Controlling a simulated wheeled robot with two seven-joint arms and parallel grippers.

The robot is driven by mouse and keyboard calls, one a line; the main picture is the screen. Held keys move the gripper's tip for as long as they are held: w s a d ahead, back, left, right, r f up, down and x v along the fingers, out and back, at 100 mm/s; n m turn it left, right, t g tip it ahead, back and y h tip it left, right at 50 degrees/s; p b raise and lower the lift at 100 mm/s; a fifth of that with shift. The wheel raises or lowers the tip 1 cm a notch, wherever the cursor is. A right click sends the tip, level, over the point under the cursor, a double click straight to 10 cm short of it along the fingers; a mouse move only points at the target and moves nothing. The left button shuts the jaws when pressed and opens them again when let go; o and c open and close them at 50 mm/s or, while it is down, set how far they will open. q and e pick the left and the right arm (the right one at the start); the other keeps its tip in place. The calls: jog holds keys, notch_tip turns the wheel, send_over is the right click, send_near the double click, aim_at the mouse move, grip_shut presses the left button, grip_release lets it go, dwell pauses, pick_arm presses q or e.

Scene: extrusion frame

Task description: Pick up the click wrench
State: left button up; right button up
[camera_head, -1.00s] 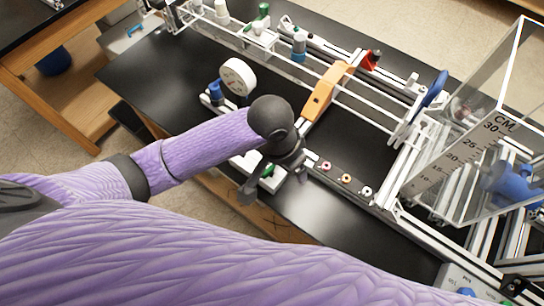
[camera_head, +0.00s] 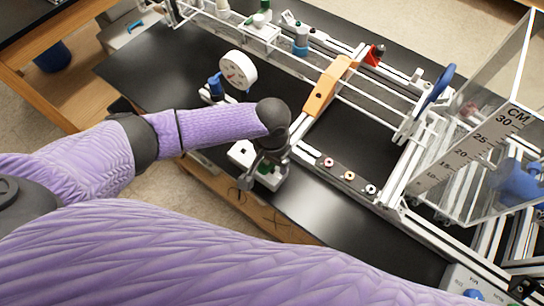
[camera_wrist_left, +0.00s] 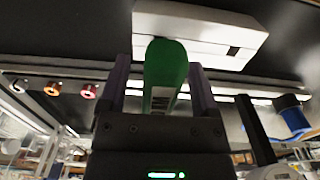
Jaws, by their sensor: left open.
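A green-handled tool (camera_wrist_left: 166,68), which I take to be the click wrench, stands at a white block (camera_wrist_left: 195,32) in the left wrist view. My left gripper (camera_wrist_left: 160,85) is open, with one finger on each side of the green handle. I cannot tell whether either finger touches it. In the head view the white block (camera_head: 241,152) lies at the bench's front edge, and my left gripper (camera_head: 258,180) is over its right end, largely hiding the green part. My right gripper is not in view.
Behind the gripper stand a white dial gauge (camera_head: 238,70) and an orange bar (camera_head: 328,88) on the extrusion frame. A strip with three round fittings (camera_head: 348,177) lies to the right. A clear tank with a centimetre scale (camera_head: 480,150) stands far right.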

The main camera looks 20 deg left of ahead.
pick_arm(q)
grip_shut()
notch_tip(320, 180, up, 10)
jog(key=shift+r+p, duration=0.1)
jog(key=shift+p, duration=1.15)
jog(key=c, duration=0.7)
grip_release()
grip_shut()
notch_tip(320, 180, up, 6)
jog(key=p, duration=0.8)
jog(key=shift+r+p, duration=0.2)
jog(key=shift+p, duration=0.2)
